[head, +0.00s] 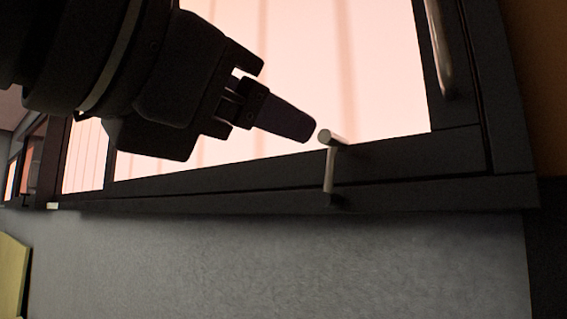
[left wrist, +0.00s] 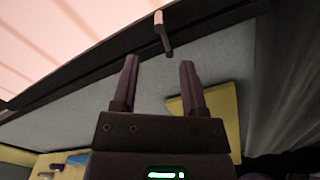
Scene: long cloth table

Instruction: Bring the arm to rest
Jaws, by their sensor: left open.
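My left arm comes in from the upper left of the head view, in front of a bright window. Its gripper (head: 290,122) is dark and near a pale window handle (head: 329,165), with no hold on it visible. In the left wrist view the two fingers of my left gripper (left wrist: 158,72) stand apart with nothing between them. The window handle (left wrist: 163,33) shows beyond the fingertips there. My right gripper is in neither view.
The dark window frame (head: 420,190) runs across the head view above a grey wall (head: 280,260). A yellow chair-like piece (head: 14,275) stands at the lower left. In the left wrist view, small coloured items (left wrist: 75,160) lie at the lower left and a dark curtain-like surface (left wrist: 285,80) hangs at right.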

